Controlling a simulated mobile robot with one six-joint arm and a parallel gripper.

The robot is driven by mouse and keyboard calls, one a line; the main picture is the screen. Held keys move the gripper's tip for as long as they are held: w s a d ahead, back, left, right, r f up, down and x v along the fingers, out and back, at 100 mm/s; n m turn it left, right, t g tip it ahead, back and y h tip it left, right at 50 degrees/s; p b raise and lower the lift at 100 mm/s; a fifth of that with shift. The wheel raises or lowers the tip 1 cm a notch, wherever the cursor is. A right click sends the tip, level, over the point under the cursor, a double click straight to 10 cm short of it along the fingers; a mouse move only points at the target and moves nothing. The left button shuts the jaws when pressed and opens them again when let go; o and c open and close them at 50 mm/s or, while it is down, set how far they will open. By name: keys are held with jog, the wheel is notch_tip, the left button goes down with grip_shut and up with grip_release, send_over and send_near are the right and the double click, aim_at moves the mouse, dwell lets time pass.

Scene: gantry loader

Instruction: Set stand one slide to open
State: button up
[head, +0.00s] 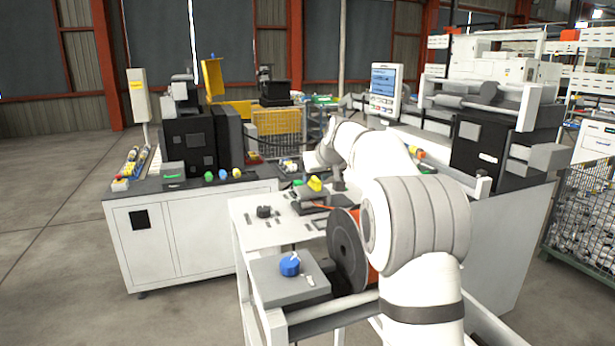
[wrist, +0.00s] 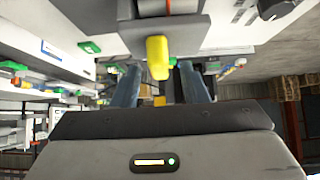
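A yellow handle (wrist: 157,57) sticks out from a grey block (wrist: 160,32) at the top of the wrist view. My gripper (wrist: 158,69) is open, with its two blue-grey fingers apart, one on each side of the handle's lower end. Neither finger visibly touches it. In the head view a yellow handle (head: 315,184) sits on a small grey fixture (head: 312,199) on the white table, close to the end of my arm. My gripper is mostly hidden behind my own arm there. I cannot read any stand number, and the slide's position is unclear.
The white table (head: 258,232) also holds a black knob (head: 264,211) and several slots. A blue round part (head: 290,265) lies on a grey plate in front. A large dark reel (head: 346,250) stands beside it. Machines stand at the left and right.

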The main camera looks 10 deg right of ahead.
jog(key=shift+x, duration=1.05)
jog(key=shift+c, duration=0.2)
grip_shut()
jog(key=shift+d, duration=0.15)
